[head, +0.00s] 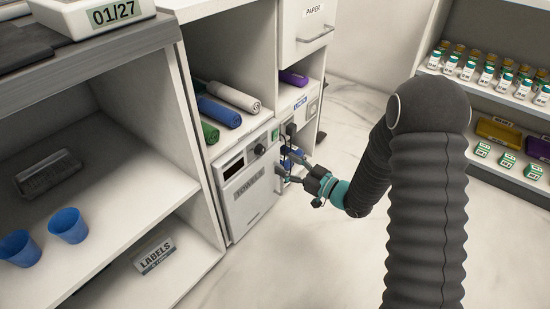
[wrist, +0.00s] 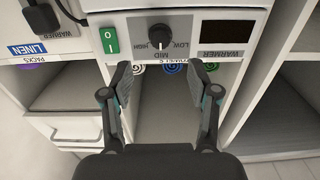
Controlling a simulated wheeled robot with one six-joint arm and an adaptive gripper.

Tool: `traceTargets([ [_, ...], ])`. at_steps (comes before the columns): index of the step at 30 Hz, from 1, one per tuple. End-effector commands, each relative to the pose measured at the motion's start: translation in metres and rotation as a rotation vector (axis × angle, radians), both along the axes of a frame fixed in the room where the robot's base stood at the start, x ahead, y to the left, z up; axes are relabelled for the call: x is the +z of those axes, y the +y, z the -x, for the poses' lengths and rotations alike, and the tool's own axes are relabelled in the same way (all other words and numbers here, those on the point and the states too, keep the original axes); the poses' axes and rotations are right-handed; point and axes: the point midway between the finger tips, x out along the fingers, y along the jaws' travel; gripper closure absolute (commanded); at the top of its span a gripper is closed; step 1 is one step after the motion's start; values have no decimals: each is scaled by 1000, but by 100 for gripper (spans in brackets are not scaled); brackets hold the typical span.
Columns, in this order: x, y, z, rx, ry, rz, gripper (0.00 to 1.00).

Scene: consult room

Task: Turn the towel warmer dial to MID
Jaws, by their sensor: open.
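The towel warmer (head: 245,200) is a white unit with a TOWELS label, set in the lower cabinet. Its dark round dial (wrist: 160,36) shows upside down in the wrist view, with LOW, MID and HIGH marked around it. The dial is small in the head view (head: 259,149). My gripper (wrist: 161,76) is open and empty, with its two fingers apart on either side of the dial's line and short of the panel. In the head view my gripper (head: 286,164) is at the right of the warmer's front.
A green switch (wrist: 109,40) and a dark display (wrist: 227,31) flank the dial. A black plug (wrist: 41,18) with a cord is beside the switch. Rolled towels (head: 234,96) lie on the shelf above. Open shelves (head: 120,185) stand left; the floor in front is clear.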

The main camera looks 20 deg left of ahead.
Motion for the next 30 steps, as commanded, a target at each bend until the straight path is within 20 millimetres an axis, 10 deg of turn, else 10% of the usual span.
traceTargets([
  [9, 0, -32, 13, 0, 0, 0, 40],
  [30, -17, -36, 11, -16, 18, 76, 40],
])
